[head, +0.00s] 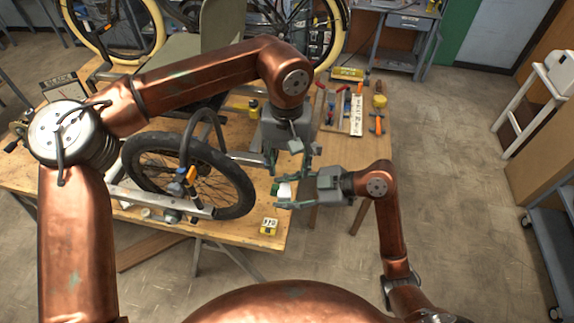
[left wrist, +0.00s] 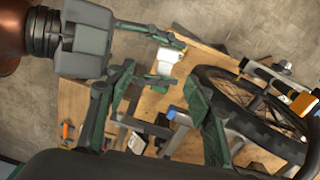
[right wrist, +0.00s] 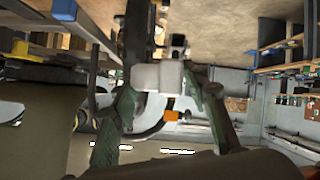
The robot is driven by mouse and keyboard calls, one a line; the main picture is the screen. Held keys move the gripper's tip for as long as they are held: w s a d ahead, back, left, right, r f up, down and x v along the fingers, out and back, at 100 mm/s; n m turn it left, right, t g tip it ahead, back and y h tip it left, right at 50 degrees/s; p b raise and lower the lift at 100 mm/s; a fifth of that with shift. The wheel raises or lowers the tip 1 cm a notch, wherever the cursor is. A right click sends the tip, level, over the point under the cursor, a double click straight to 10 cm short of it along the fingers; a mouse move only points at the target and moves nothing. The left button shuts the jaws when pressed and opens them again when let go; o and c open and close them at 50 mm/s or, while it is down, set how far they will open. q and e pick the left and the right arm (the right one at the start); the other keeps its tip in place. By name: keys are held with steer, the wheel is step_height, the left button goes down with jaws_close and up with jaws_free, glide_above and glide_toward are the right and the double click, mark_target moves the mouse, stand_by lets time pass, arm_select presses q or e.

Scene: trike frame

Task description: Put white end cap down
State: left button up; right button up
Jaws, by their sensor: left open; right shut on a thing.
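A small white end cap (head: 284,190) is held between the fingers of my right gripper (head: 281,195), which points left near the table's right-front edge. The white cap also shows in the right wrist view (right wrist: 158,75), between the two green-grey fingers, and in the left wrist view (left wrist: 166,58). My left gripper (head: 289,160) is open and empty. It points down just above and behind my right gripper, right of the wheel. Part of the cap is hidden by the right fingers.
A black-tyred wheel (head: 240,185) with a grey frame bar (head: 150,200) stands on the wooden table (head: 250,238). Tools and a white tray (head: 356,115) lie at the back right.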

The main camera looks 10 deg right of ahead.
mark_target(287, 192)
arm_select(q)
steer(key=f, duration=1.2)
steer(key=shift+a, duration=0.2)
steer(key=shift+c, duration=0.3)
steer(key=shift+d, duration=0.1)
steer(key=c, duration=1.1)
arm_select(e)
steer(key=shift+a, duration=0.1)
arm_select(q)
steer(key=shift+c, duration=0.7)
arm_select(e)
steer(key=o, duration=0.7)
arm_select(q)
jaws_close()
arm_select(e)
steer(key=o, duration=0.5)
